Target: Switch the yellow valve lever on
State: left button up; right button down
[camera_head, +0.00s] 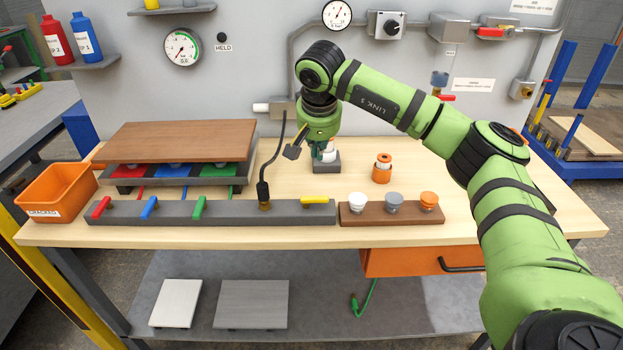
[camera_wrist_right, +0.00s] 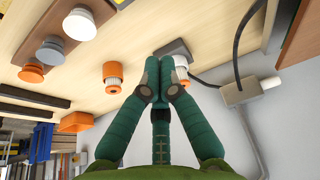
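The yellow valve lever (camera_head: 314,200) lies on the right end of a long grey manifold bar (camera_head: 232,212) at the table's front edge. It lies lengthwise along the bar. The red (camera_head: 101,207), blue (camera_head: 149,207) and green (camera_head: 199,207) levers on the same bar stand at an angle across it. My right gripper (camera_head: 325,152) is behind the bar, beyond the yellow lever and apart from it. In the right wrist view its fingers (camera_wrist_right: 160,75) are drawn together, with nothing seen between them. The yellow lever is not clearly visible there. My left gripper is out of view.
A grey block with a white knob (camera_wrist_right: 181,66) is close to my right fingertips. A black cable (camera_head: 273,165) rises from the bar, left of the lever. A brown rack (camera_head: 375,219) with knobs stands right of it.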

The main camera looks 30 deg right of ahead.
aim_at(315, 200)
jog(key=p+x, duration=0.2)
jog(key=x, duration=0.8)
jog(key=shift+w+a+f, duration=0.1)
jog(key=shift+a+f, duration=0.05)
jog(key=shift+f, duration=0.1)
jog(key=shift+s+a+r+p, duration=0.1)
jog(key=shift+s+a+p, duration=0.3)
jog(key=shift+s, duration=0.2)
jog(key=shift+s+a+r+p, duration=0.1)
jog(key=shift+s+a+p, duration=0.3)
jog(key=shift+s, duration=0.2)
jog(key=shift+s+a, duration=0.2)
jog(key=shift+s, duration=0.3)
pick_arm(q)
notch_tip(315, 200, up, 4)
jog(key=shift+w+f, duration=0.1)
pick_arm(e)
jog(key=shift+f, duration=0.1)
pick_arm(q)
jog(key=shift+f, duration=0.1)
pick_arm(e)
jog(key=shift+a, duration=0.15)
